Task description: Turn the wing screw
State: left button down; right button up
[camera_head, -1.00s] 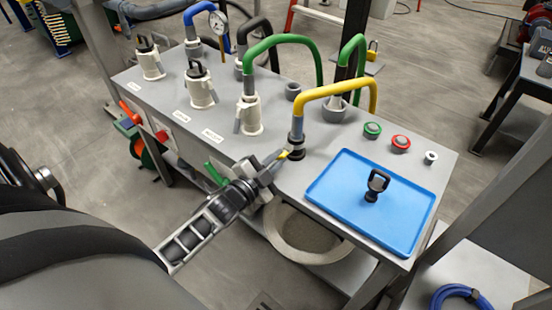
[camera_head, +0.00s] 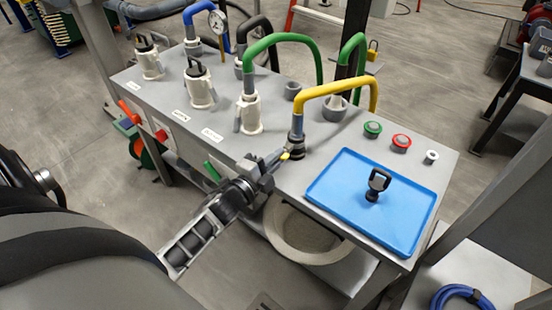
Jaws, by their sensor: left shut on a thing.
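My left gripper (camera_head: 276,161) reaches in from the lower left and is shut at the foot of the yellow hose's coupling (camera_head: 297,142). A small yellow piece (camera_head: 285,156) shows at its fingertips, on the coupling's near left side. I take it for the wing screw; the fingers cover most of it, so its exact angle cannot be told. My right gripper is not in view.
A blue tray (camera_head: 325,205) with a black-handled part (camera_head: 376,186) lies on the right of the grey bench. Green (camera_head: 372,129) and red (camera_head: 401,142) buttons sit behind it. A green hose's white coupling (camera_head: 250,114) stands close left. A round bin (camera_head: 300,238) is below.

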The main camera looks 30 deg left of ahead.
pick_arm(q)
jog(key=c, duration=1.5)
grip_release()
jog(key=shift+c, duration=0.2)
jog(key=s+a, duration=0.1)
jog(key=s, duration=1.5)
jog(key=shift+b, duration=0.35)
jog(key=shift+w, duration=0.1)
